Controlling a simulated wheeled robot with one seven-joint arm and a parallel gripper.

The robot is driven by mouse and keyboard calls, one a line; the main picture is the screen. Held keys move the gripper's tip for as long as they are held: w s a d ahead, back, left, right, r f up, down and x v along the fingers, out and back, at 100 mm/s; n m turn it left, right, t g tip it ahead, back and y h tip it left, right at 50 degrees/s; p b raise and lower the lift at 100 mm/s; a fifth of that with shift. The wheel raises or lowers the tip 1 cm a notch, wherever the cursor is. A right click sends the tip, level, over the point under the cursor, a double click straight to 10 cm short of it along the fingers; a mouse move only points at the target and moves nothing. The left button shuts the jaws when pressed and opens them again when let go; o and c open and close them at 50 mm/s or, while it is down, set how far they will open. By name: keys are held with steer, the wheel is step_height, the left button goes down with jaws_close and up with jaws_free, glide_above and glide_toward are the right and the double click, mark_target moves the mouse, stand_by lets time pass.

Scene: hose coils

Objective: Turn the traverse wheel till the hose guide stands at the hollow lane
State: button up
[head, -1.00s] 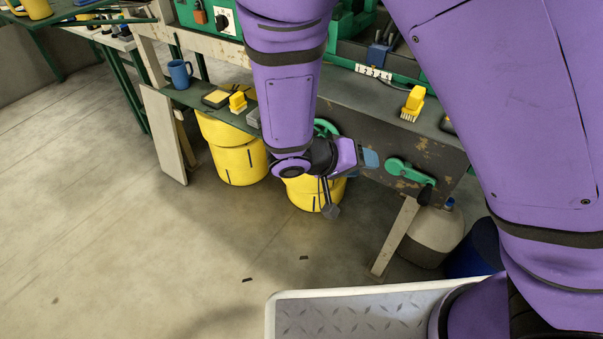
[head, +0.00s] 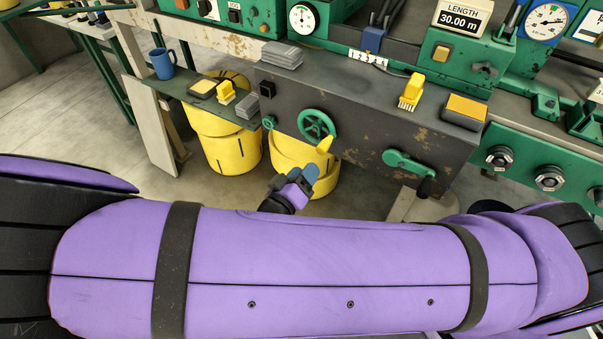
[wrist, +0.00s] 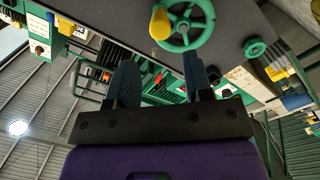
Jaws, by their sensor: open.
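The traverse wheel, as I take it, is a green spoked handwheel (head: 316,124) on the dark front panel of the bench. Its yellow knob (head: 325,144) points down and to the right in the head view. The wheel (wrist: 184,27) and knob (wrist: 160,24) also show at the top of the wrist view. My gripper (head: 307,176) is just below the knob, apart from it as far as I can tell. In the wrist view my gripper (wrist: 160,72) is open, with nothing visible between its blue-padded fingers.
A smaller green wheel (head: 269,122) sits left of the handwheel. A green crank (head: 408,163) with a dark grip juts out at the right. Yellow drums (head: 233,152) stand below the bench. A blue mug (head: 162,64) and a yellow brush (head: 411,92) rest on top.

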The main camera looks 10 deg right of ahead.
mark_target(320, 152)
steer(key=shift+x, duration=4.1)
steer(key=shift+d, duration=0.1)
steer(key=shift+c, duration=0.5)
